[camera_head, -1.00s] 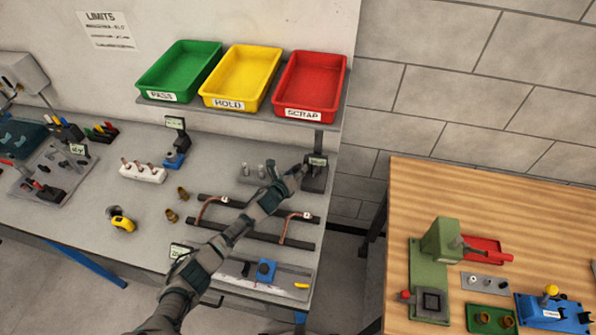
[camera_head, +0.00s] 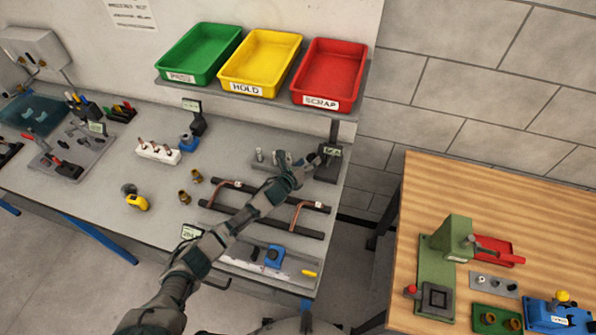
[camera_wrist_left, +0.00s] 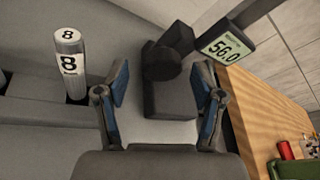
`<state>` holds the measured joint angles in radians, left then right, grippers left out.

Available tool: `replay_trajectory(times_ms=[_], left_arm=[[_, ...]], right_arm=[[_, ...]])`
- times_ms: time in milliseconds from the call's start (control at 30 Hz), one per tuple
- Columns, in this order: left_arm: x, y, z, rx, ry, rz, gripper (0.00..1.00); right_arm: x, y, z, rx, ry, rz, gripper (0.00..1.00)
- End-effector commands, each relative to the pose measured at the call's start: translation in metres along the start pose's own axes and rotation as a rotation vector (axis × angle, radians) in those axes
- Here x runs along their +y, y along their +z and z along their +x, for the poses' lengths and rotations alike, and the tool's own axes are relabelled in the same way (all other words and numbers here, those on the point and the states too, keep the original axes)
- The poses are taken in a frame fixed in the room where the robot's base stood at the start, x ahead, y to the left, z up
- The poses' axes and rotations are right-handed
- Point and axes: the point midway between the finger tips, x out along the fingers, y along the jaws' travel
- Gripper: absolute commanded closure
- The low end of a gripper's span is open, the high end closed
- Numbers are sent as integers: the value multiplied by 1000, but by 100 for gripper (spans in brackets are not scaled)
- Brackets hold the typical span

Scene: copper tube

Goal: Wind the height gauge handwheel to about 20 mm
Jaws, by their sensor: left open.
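The height gauge stands on the bench below the red tray, with a dark upright column (camera_head: 334,131) and a small screen (camera_head: 333,151). In the left wrist view the screen (camera_wrist_left: 226,48) reads 56.0. A dark round handwheel (camera_wrist_left: 161,63) sits on the gauge's dark body, between and just beyond the fingertips. My left gripper (camera_head: 306,170) is at the gauge's left side. In the left wrist view it (camera_wrist_left: 164,80) is open, with blue-padded fingers apart on either side of the dark body. Contact with the wheel cannot be told. My right gripper is not in view.
A cylinder marked 8 (camera_wrist_left: 70,65) stands left of the fingers. Copper tubes (camera_head: 298,214) on dark rails lie under my left arm. A shelf with green, yellow and red trays (camera_head: 328,75) overhangs behind. A wooden table (camera_head: 480,200) is at right.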

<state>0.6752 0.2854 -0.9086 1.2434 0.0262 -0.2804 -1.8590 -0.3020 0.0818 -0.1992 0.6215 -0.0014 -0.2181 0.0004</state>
Motion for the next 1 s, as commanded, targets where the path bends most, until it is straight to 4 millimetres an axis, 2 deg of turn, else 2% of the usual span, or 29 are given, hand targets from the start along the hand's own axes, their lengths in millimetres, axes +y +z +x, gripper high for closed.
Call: replay_trajectory(times_ms=[300, 500, 667, 1000], left_arm=[[2, -1, -64, 1, 1, 1, 32], [2, -1, -89, 2, 2, 0, 32], [2, -1, -94, 2, 3, -1, 32], [0, 0, -93, -3, 10, 4, 32]], right_arm=[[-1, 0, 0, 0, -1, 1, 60], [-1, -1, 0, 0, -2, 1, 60], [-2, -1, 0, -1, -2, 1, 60], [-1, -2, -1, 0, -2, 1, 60]])
